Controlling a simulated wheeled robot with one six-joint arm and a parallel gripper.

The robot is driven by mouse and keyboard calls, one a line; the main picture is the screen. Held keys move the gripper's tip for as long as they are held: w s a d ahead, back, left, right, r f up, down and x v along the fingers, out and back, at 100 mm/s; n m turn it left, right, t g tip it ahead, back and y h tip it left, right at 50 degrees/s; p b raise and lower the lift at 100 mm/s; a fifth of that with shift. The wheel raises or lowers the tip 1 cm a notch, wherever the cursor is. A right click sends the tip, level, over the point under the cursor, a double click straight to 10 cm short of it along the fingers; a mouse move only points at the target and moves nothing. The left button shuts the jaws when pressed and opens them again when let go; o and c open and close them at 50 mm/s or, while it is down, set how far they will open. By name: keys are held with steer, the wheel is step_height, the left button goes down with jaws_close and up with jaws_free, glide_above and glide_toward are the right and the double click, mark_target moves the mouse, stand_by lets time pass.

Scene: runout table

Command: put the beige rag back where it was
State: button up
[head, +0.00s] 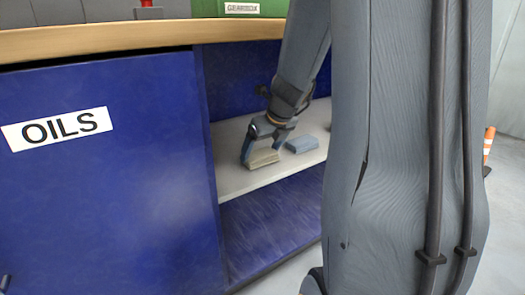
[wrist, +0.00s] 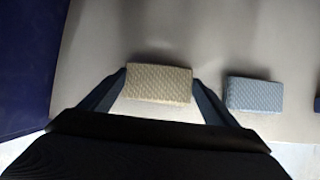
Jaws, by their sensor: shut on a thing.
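The beige rag (head: 262,158) is a small folded block at the light shelf inside the blue cabinet. In the wrist view the beige rag (wrist: 159,83) lies between my two fingers. My gripper (head: 262,150) is shut on it, one finger at each side; it also shows in the wrist view (wrist: 160,92). The rag is at or just above the shelf surface; I cannot tell if it touches. A blue-grey folded rag (head: 302,144) lies to its right, apart from it, and shows in the wrist view (wrist: 254,94).
The shelf (head: 235,178) has bare room to the left of the beige rag. A blue door marked OILS (head: 110,190) covers the cabinet's left side. The wooden worktop (head: 130,38) runs above, with a green box (head: 240,8) on it. A dark object (wrist: 317,104) shows at the wrist view's right edge.

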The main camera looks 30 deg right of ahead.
steer(key=shift+f, duration=0.1)
steer(key=o, duration=1)
steer(key=shift+f, duration=0.1)
steer(key=shift+f+b, duration=0.1)
steer(key=shift+b, duration=0.55)
steer(key=p+v, duration=0.5)
steer(key=v, duration=0.3)
steer(key=shift+p, duration=0.35)
steer(key=shift+d, duration=0.15)
